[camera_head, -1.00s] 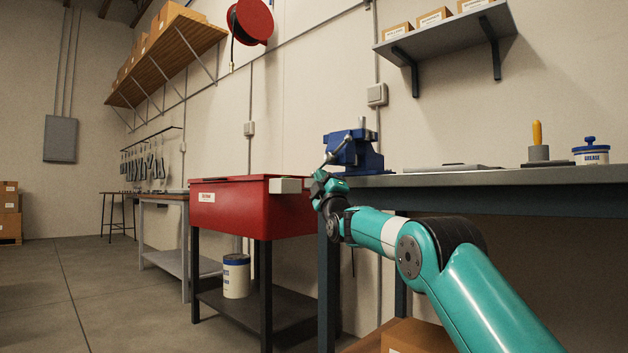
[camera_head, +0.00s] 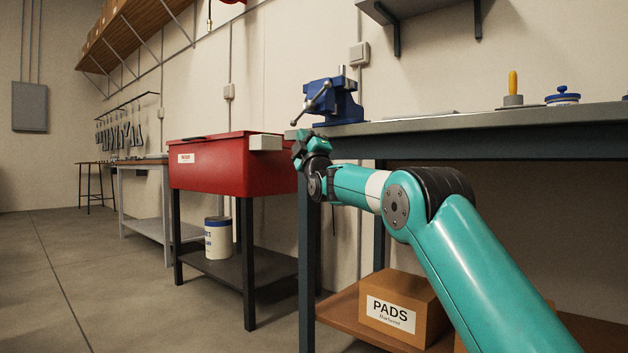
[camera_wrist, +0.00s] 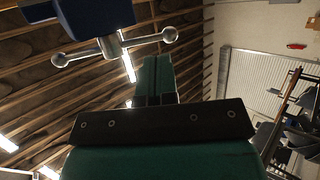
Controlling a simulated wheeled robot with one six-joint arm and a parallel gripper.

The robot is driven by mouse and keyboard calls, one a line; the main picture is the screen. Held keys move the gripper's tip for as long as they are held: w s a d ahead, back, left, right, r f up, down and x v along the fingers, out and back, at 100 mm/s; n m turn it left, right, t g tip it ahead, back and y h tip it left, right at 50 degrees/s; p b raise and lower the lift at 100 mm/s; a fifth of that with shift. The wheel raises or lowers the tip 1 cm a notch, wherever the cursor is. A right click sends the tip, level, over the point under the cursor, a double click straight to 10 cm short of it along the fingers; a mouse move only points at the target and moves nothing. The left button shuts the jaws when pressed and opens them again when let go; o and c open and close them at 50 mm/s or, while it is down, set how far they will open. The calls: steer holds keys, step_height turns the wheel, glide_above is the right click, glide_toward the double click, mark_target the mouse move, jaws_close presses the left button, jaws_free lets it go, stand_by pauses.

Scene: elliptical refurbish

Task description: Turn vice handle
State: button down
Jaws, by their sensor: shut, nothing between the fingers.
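A blue bench vice (camera_head: 341,104) sits on the left end of the grey workbench. Its metal handle bar (camera_head: 318,97) with ball ends slants across the vice's front. In the wrist view the handle (camera_wrist: 115,46) runs across the upper left under the blue vice body (camera_wrist: 80,14). My gripper (camera_head: 303,139) is just below the vice handle, beside the bench's left end. In the wrist view my gripper's green fingers (camera_wrist: 157,75) are together, empty, and point up to the right of the screw hub. They appear apart from the handle.
The grey workbench (camera_head: 450,124) extends right, with a yellow-handled tool (camera_head: 512,84) and a blue-lidded jar (camera_head: 562,96) on it. A red parts washer (camera_head: 225,165) stands left of my gripper. A PADS box (camera_head: 398,308) sits on the lower shelf. Floor at left is clear.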

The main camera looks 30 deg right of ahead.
steer(key=f+p+v, duration=0.1)
steer(key=v, duration=0.8)
steer(key=shift+w+a, duration=0.2)
steer(key=shift+w, duration=0.05)
steer(key=s+a+m+g+y+p, duration=0.1)
steer(key=s+a+g+y+p, duration=0.4)
steer(key=a, duration=0.4)
steer(key=s+a+m+g+y+p, duration=0.2)
steer(key=s+a+g+p, duration=0.5)
steer(key=a+g, duration=0.15)
steer(key=s+a+f+m+g+h+p, duration=0.15)
steer(key=s+g+p, duration=0.45)
steer(key=s, duration=1.2)
steer(key=s+a+f+m+g+h+p, duration=0.1)
steer(key=s+a+f+m+g+p, duration=0.35)
steer(key=s, duration=1.25)
step_height(320, 180, up, 39)
steer(key=d+n+g+p, duration=0.2)
steer(key=p, duration=3.5)
steer(key=shift+w+d+g+y, duration=0.15)
steer(key=shift+w+g+y, duration=0.15)
steer(key=shift+w+y, duration=0.1)
